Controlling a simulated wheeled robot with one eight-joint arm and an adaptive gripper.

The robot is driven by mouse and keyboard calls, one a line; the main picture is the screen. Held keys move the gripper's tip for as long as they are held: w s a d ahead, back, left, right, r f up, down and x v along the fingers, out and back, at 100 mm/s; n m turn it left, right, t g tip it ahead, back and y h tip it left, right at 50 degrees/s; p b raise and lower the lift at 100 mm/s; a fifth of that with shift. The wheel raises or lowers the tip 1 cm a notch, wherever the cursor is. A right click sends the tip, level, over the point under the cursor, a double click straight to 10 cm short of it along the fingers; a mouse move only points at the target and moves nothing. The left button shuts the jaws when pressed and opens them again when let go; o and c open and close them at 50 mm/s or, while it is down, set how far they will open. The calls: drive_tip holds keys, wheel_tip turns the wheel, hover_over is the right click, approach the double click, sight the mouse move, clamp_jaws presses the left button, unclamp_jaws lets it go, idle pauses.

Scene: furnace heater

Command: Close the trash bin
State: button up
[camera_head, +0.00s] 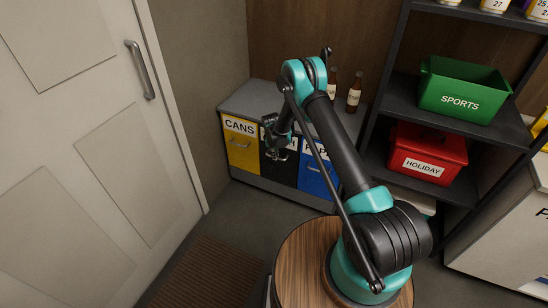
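A low grey cabinet (246,98) stands in the corner and has a row of bins in its front. The left bin is yellow with a CANS label (243,148). The middle bin is black (283,170) and mostly hidden behind my gripper, with only the end of its label showing. The right bin is blue (316,180), and its label is partly covered by my arm. All the bin fronts look about flush with the cabinet, but I cannot tell whether the middle one is fully shut. My gripper (279,150) hangs in front of the middle bin; its fingers are small and dark.
Two brown bottles (354,92) stand on the cabinet top. A dark shelf (398,97) at the right holds a green SPORTS bin (462,91) and a red HOLIDAY box (426,153). A white door (75,130) is at the left. A brown mat (213,272) lies on the floor.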

drive_tip(key=o, duration=0.4)
drive_tip(key=shift+o, duration=0.2)
drive_tip(key=shift+r, duration=0.15)
wheel_tip(320, 180, up, 12)
drive_tip(key=s, duration=0.2)
drive_tip(key=shift+a+f, duration=0.25)
drive_tip(key=shift+a, duration=0.1)
drive_tip(key=s+d+r+m+t, duration=0.1)
drive_tip(key=s+d+r+m, duration=0.3)
drive_tip(key=s+d+r, duration=0.45)
drive_tip(key=s+d+r+m, duration=0.3)
drive_tip(key=s+d+r, duration=0.3)
drive_tip(key=d+r, duration=0.55)
drive_tip(key=s+d+r+m, duration=0.1)
drive_tip(key=s+d+m, duration=0.2)
drive_tip(key=s, duration=0.9)
drive_tip(key=s+d+r+m+t, duration=0.1)
drive_tip(key=s+d+m, duration=0.3)
drive_tip(key=s, duration=0.8)
drive_tip(key=shift+s+d+r+y, duration=0.4)
drive_tip(key=shift+d+r, duration=0.15)
drive_tip(key=shift+d, duration=0.15)
